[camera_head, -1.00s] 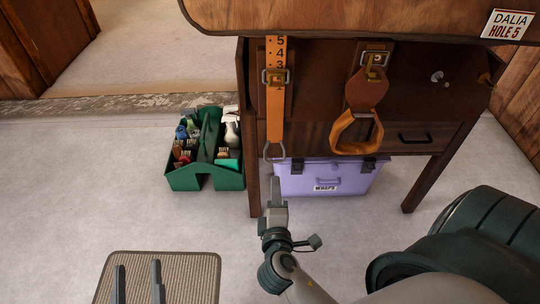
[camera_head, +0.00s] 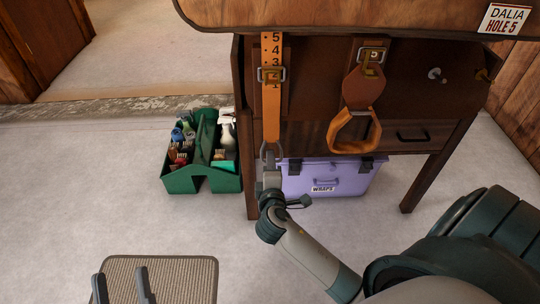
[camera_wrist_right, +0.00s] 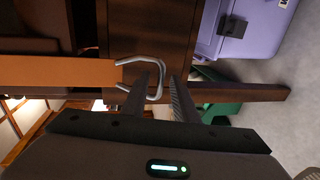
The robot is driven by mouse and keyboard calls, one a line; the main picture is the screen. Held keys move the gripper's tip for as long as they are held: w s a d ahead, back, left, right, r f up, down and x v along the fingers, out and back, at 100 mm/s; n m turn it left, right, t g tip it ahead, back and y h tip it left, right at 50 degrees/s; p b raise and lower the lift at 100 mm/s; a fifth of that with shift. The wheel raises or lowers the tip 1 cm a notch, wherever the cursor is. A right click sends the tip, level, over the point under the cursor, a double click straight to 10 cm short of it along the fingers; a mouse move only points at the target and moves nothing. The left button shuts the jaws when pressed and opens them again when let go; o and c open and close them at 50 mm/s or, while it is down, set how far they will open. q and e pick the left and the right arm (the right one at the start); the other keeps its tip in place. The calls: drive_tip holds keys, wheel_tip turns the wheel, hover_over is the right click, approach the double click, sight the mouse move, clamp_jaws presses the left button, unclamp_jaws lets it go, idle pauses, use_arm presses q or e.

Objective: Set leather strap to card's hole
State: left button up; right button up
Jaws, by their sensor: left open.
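The orange leather strap (camera_head: 271,115) hangs down the dark wooden stand, with numbers up to 5 along it. A metal buckle (camera_head: 271,74) crosses it around the low numbers; the exact hole is too small to tell. The card (camera_head: 503,19) reads "DALIA HOLE 5". A metal loop (camera_head: 267,150) hangs at the strap's lower end. My right gripper (camera_head: 268,164) is at this loop. In the right wrist view its fingers (camera_wrist_right: 160,80) are apart, with the end of the loop (camera_wrist_right: 137,60) between them. My left gripper (camera_head: 120,284) is open and empty, low over the mat.
A second strap with a brown leather piece and an orange stirrup (camera_head: 354,132) hangs to the right. A lilac box (camera_head: 325,178) marked "WRAPS" stands under the stand. A green caddy (camera_head: 203,180) of bottles and brushes is left. A woven mat (camera_head: 190,272) lies in front.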

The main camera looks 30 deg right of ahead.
use_arm(q)
drive_tip(key=shift+w+a+r+t+b, duration=0.2)
drive_tip(key=shift+a+r+t, duration=0.15)
drive_tip(key=shift+r, duration=0.2)
drive_tip(key=shift+w+a+r+t+b, duration=0.15)
drive_tip(key=shift+a+r+t, duration=0.15)
drive_tip(key=shift+r, duration=0.25)
use_arm(e)
drive_tip(key=shift+x, duration=2.45)
drive_tip(key=shift+c, duration=0.2)
clamp_jaws()
use_arm(q)
drive_tip(key=shift+f, duration=0.15)
use_arm(e)
drive_tip(key=shift+f, duration=0.1)
